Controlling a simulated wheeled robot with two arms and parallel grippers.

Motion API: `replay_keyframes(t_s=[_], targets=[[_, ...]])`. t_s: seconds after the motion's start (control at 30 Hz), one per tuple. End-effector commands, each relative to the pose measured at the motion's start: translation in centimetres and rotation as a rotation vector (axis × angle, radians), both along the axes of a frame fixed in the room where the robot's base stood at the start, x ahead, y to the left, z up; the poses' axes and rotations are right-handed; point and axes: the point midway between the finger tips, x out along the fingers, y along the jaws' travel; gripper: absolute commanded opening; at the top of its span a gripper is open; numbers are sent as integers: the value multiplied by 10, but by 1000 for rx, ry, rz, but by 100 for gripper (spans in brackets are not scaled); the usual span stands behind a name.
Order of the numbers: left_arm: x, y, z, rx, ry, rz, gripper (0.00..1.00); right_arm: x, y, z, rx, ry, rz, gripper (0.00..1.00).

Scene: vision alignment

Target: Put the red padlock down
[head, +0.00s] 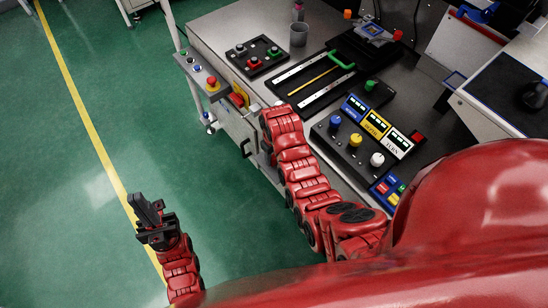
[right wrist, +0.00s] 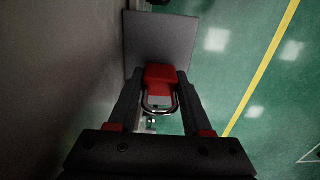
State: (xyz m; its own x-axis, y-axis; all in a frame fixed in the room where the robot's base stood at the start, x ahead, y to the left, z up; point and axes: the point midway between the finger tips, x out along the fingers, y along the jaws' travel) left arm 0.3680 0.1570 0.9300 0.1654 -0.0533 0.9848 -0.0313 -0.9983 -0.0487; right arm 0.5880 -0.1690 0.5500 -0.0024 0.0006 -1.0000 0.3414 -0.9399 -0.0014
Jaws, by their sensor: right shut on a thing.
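The red padlock (right wrist: 160,78) is between the two fingers of my right gripper (right wrist: 159,95) in the right wrist view. Its silver shackle points toward the wrist camera, and the gripper is shut on it. A grey plate lies just beyond the padlock; I cannot tell whether they touch. In the head view my right arm reaches to the left edge of the workbench, and its gripper and the padlock are hidden there. My left gripper (head: 150,213) is over the green floor, away from the bench, with nothing visible in it; its finger gap is unclear.
The workbench (head: 222,32) carries a black button box (head: 255,56), a grey cup (head: 299,35), a slotted black fixture (head: 318,83) and a panel with coloured knobs (head: 355,140). A control box with a red button (head: 212,82) juts out at its left edge.

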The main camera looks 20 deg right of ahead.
Motion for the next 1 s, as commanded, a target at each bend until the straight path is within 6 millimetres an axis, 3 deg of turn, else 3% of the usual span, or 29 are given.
replay_keyframes(t_s=[0.1, 0.4, 0.43, 0.6, 1.0], targets=[[0, 0, 1, 0, 0, 0, 0, 0, 0, -9, 0, 0, 0, 0], [0, 0, -1, 0, 0, 0, 0, 0, 0, -12, -1, -1, 0, 0], [0, 0, -1, 0, 0, 0, 0, 0, 0, -12, -1, -1, 0, 51], [0, 0, 0, 0, 0, 0, 0, 0, 0, -11, 0, -2, 0, 80], [0, 0, 1, 0, 0, 0, 0, 2, 0, -3, 0, -6, 0, 80]])
